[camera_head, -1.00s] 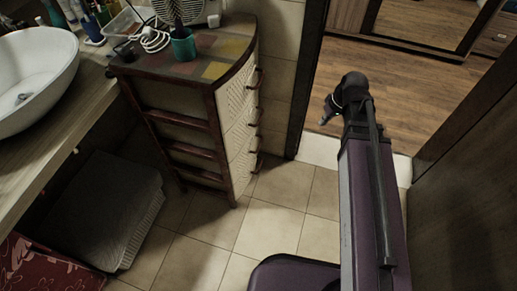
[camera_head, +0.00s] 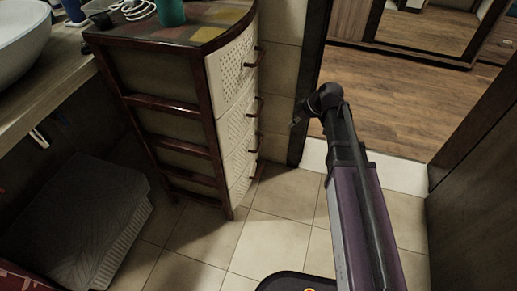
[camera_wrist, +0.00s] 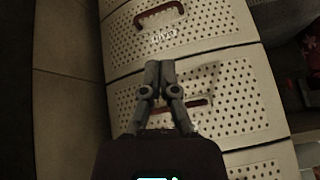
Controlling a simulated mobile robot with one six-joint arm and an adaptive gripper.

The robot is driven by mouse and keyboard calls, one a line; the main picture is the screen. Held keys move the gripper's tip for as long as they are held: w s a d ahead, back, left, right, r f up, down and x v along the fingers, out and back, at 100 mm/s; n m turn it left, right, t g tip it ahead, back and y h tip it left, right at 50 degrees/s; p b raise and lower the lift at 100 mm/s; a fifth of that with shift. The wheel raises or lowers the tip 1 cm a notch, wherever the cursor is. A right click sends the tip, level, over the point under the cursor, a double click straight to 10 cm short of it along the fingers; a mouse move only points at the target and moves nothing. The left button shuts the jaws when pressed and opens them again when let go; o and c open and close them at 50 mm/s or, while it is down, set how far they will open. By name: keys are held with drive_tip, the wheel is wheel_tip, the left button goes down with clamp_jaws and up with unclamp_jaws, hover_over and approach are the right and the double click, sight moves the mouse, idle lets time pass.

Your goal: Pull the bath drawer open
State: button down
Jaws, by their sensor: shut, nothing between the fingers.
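The bath drawer is one of several pale, perforated drawers (camera_head: 230,72) in a dark-framed cabinet; I cannot tell which one is meant. All drawer fronts look closed. Dark handles stick out from the fronts in the head view. In the wrist view, an upper drawer (camera_wrist: 225,25) has a reddish-brown handle (camera_wrist: 160,14), and the drawer below it (camera_wrist: 245,95) has another handle (camera_wrist: 196,106), partly hidden by my gripper (camera_wrist: 159,66). My gripper is shut and empty in front of that lower drawer. In the head view my gripper (camera_head: 296,124) is right of the cabinet, apart from it.
A green cup (camera_head: 171,12) stands on the cabinet top. A sink counter (camera_head: 50,95) and a grey lidded basket (camera_head: 75,215) are at the left. A doorway with wooden floor (camera_head: 400,110) opens behind my arm.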

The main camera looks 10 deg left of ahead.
drive_tip(key=w+a+f+n+y+b, duration=0.2)
drive_tip(key=a+f+b, duration=0.4)
drive_tip(key=f+b, duration=0.3)
drive_tip(key=shift+w+a+n, duration=0.25)
drive_tip(key=shift+w+n, duration=0.3)
drive_tip(key=shift+n, duration=0.35)
drive_tip(key=b, duration=0.6)
approach(252, 144)
drive_tip(key=x, duration=0.3)
drive_tip(key=shift+a+f+b, duration=0.3)
drive_tip(key=shift+a+b, duration=0.1)
drive_tip(key=shift+a, duration=0.1)
drive_tip(key=shift+a+f+b, duration=0.25)
drive_tip(key=shift+a+b, duration=0.15)
drive_tip(key=shift+a, duration=0.15)
drive_tip(key=shift+s+d, duration=0.1)
drive_tip(key=shift+s, duration=0.05)
